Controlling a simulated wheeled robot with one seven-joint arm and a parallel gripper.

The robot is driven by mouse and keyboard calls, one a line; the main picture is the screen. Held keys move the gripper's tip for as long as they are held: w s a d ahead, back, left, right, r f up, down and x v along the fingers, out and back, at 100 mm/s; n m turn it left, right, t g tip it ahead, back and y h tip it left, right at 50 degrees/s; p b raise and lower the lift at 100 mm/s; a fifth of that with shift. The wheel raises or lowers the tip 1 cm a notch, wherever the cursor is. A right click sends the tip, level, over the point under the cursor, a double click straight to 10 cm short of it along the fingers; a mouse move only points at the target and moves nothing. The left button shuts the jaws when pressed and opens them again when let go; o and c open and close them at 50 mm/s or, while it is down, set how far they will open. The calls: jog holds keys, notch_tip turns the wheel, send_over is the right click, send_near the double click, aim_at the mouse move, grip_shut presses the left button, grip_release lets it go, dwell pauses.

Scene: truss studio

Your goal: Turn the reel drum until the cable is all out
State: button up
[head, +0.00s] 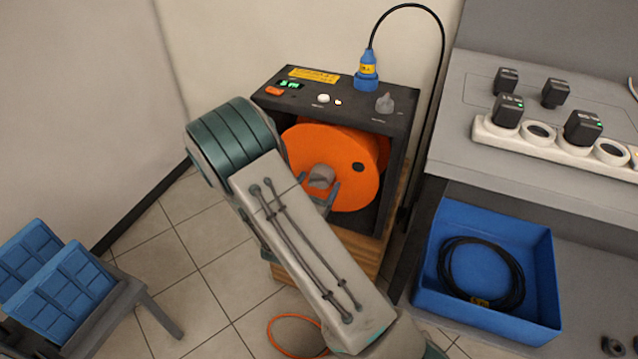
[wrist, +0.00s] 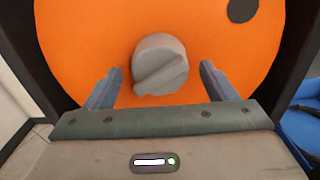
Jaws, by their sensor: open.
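The orange reel drum (head: 348,152) sits inside a dark open-fronted housing (head: 396,140) and faces me. It fills much of the wrist view (wrist: 90,40). A grey knob (wrist: 160,64) with a raised ridge stands at its middle, and a dark round spot (wrist: 242,10) shows near its upper right. My gripper (wrist: 160,80) is open, with one finger on each side of the knob and a visible gap to both. An orange cable (head: 285,318) lies on the floor in front of the housing. How much cable is on the drum is hidden.
A blue plug (head: 367,75) with a black cable stands on the housing top. At right, a blue tray (head: 537,290) holds a coiled black cable (head: 512,290), below a bench with a power strip (head: 555,150). Blue crates (head: 60,300) stand at lower left.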

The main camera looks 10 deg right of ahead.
jog(key=shift+w+d, duration=0.45)
jog(key=shift+w, duration=0.15)
jog(key=c, duration=1.4)
jog(key=shift+o, duration=0.2)
jog(key=shift+w+f+m+b, duration=0.1)
jog(key=shift+m+b, duration=0.2)
